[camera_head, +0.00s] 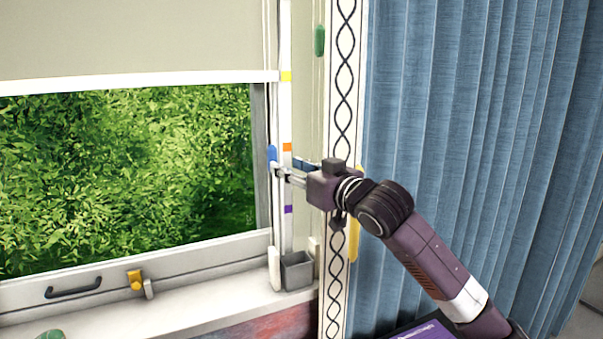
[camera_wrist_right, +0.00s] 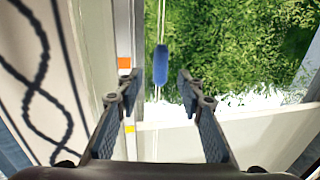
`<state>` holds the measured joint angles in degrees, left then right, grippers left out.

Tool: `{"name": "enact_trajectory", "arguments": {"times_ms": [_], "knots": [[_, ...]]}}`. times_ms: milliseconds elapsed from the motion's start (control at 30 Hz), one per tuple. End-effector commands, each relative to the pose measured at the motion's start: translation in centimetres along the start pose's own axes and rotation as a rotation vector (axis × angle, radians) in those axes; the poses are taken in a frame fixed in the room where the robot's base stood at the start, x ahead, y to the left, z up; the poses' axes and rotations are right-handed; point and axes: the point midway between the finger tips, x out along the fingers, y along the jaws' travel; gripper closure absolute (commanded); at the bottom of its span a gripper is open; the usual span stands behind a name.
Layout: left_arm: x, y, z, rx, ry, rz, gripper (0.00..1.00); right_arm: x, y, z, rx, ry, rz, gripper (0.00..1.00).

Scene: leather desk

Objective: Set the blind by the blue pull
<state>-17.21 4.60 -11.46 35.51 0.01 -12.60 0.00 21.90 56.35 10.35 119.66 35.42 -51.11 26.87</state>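The blue pull (camera_head: 272,154) hangs on a thin cord beside the white window post. My right gripper (camera_head: 281,172) reaches to it from the right. In the right wrist view, my right gripper's fingers (camera_wrist_right: 157,88) are apart, and the blue pull (camera_wrist_right: 161,65) shows in the gap at the fingertips with space on both sides. I cannot tell its exact depth between them. The beige blind (camera_head: 130,40) hangs over the upper window, its white bottom bar about level with the yellow mark (camera_head: 286,76). An orange mark (camera_head: 287,147) and a purple mark (camera_head: 288,209) are lower. My left gripper is out of view.
A green pull (camera_head: 319,40) hangs higher to the right. A yellow piece (camera_head: 355,238) is behind my right arm. A grey open box (camera_head: 297,272) stands on the sill below. The blue curtain (camera_head: 480,120) fills the right. A yellow latch (camera_head: 135,280) is on the window frame.

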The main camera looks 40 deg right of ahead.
Motion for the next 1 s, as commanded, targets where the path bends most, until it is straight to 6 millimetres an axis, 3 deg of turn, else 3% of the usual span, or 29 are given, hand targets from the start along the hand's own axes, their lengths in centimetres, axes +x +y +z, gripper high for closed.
{"name": "enact_trajectory", "arguments": {"times_ms": [200, 400, 1000], "knots": [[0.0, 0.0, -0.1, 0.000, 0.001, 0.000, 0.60, -2.9, -0.1, 0.1, 0.000, -0.003, -0.001, 0.65], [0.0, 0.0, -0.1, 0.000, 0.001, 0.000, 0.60, -4.2, -0.1, 0.1, -0.001, -0.001, -0.001, 0.65], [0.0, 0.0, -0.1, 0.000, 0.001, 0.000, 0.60, -4.4, 0.0, 0.0, -0.001, 0.000, 0.000, 0.65]]}}
